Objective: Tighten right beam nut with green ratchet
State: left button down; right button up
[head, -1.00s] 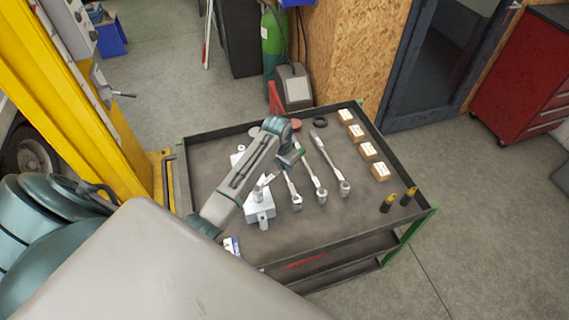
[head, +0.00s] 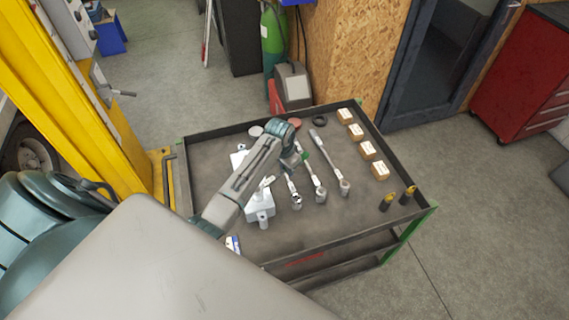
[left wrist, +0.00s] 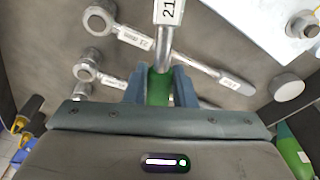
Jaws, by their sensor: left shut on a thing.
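In the head view my left gripper (head: 301,160) is low over the cart, shut on the grip end. My right gripper is not in view.
Small boxes (head: 368,150) line the cart's right side. A pale metal block (head: 258,214) sits under my forearm. A raised rim (head: 334,236) edges the cart. A yellow post (head: 75,100) stands left.

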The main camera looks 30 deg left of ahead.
pick_arm(q)
jog(key=shift+s+d+m, duration=0.1)
jog(key=shift+d+m, duration=0.3)
jog(key=shift+s+d+m, duration=0.2)
jog(key=shift+d+m, duration=0.2)
jog(key=shift+d, duration=0.05)
jog(key=shift+s+d+m, duration=0.2)
jog(key=shift+d+m, duration=0.2)
jog(key=shift+d, duration=0.05)
jog(key=shift+s+d+m+h, duration=0.3)
jog(key=shift+s+d+m, duration=0.2)
jog(key=shift+d+m, duration=0.4)
jog(key=shift+a, duration=0.1)
jog(key=shift+s+d+m, duration=0.7)
jog(key=shift+d+m, duration=0.1)
jog(key=shift+m, duration=0.1)
